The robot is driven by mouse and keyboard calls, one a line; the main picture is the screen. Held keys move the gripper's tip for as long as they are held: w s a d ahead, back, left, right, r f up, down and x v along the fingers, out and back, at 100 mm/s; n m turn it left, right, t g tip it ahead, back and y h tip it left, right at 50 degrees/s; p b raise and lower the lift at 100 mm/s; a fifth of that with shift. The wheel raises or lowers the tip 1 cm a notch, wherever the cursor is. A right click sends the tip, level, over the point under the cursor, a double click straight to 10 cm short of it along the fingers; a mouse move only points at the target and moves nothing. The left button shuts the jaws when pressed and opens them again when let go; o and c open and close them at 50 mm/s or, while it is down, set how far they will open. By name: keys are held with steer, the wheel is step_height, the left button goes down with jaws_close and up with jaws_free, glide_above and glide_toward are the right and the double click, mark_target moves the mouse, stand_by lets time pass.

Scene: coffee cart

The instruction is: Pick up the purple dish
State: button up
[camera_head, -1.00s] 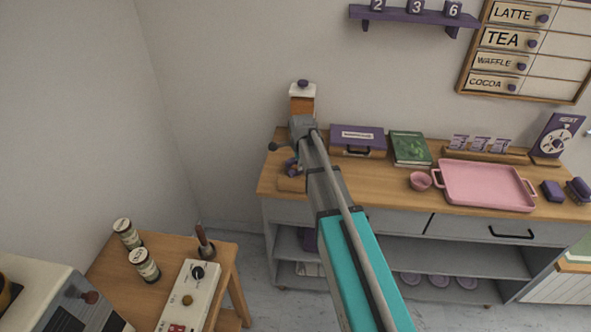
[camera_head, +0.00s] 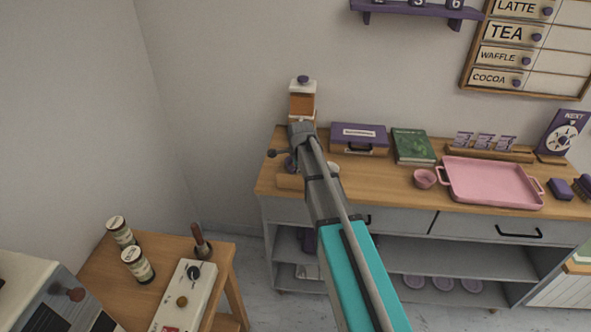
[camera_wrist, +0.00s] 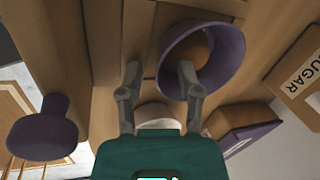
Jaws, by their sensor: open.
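The purple dish (camera_wrist: 232,62) shows in the wrist view as a round bowl with something brown inside its opening. My gripper (camera_wrist: 158,70) is open in the wrist view. Its right finger overlaps the dish's opening, and its left finger is outside, left of the dish. The near-left part of the rim lies between the fingers in the picture. I cannot tell whether a finger touches the dish. In the head view my gripper (camera_head: 300,130) is over the left end of the counter, and my arm hides most of what is under it.
In the wrist view, a purple knob-like object (camera_wrist: 45,130) is at left and a sugar box (camera_wrist: 300,75) at right. On the counter (camera_head: 385,183) are a purple case (camera_head: 358,133), a green book (camera_head: 412,146), a pink bowl (camera_head: 424,178) and a pink tray (camera_head: 540,188).

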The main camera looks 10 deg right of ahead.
stand_by(0.6)
jaws_close()
